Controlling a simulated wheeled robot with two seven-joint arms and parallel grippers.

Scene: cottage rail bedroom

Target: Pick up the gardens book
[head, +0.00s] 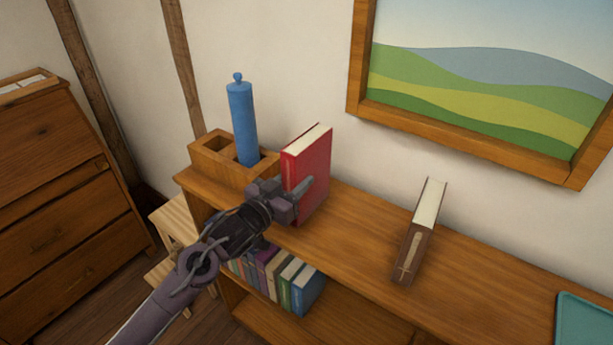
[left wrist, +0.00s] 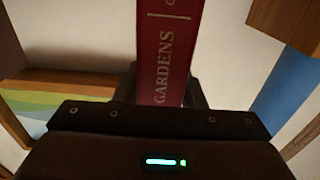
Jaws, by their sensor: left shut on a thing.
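The gardens book (head: 309,170) is a red hardback standing upright at the left part of the wooden shelf top. In the left wrist view its red spine (left wrist: 170,55) reads "GARDENS" and sits between the fingers. My left gripper (head: 297,195) is shut on the book, with a finger showing across its cover side. Whether the book's bottom touches the shelf top is hard to tell. My right gripper is not in view.
A wooden holder (head: 207,162) with a blue cylinder (head: 242,125) stands close left of the book. A brown book (head: 415,240) stands to the right, and a teal tray (head: 588,318) lies at the far right. A framed picture (head: 360,105) hangs behind. Several books (head: 290,275) fill the shelf below.

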